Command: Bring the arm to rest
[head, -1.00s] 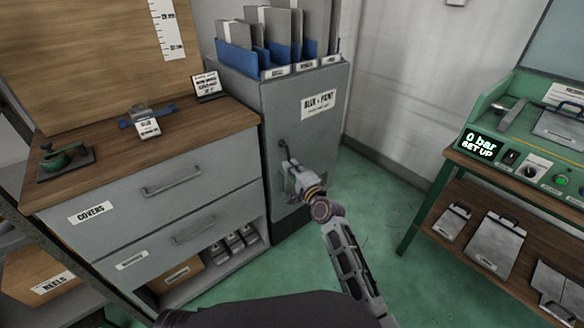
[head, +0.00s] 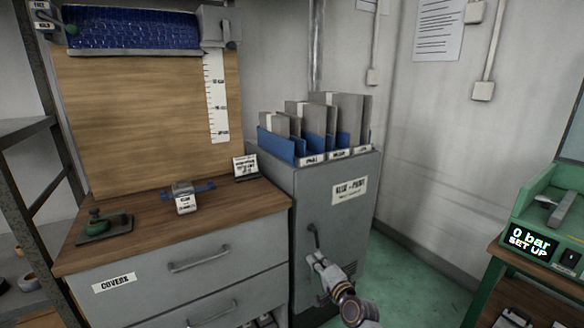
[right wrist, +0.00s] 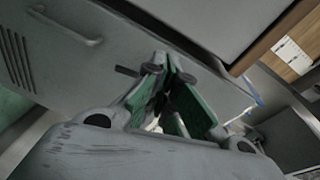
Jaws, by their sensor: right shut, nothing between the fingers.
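My right gripper (head: 317,260) is in front of the grey cabinet (head: 335,200), just below its dark handle (head: 313,240) in the head view. In the right wrist view, the fingertips of my right gripper (right wrist: 168,72) are together and hold nothing. A bar handle (right wrist: 65,24) on the grey front there stands apart from the fingers. From the head view I cannot tell how large the gap to the cabinet is. My left gripper is not in view.
The drawer unit (head: 200,290) stands left of the cabinet, with a green tool (head: 104,226) and a small block (head: 184,198) on top. Folders (head: 315,130) fill the cabinet top. A green bench (head: 545,205) stands at right. The floor (head: 425,275) between is clear.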

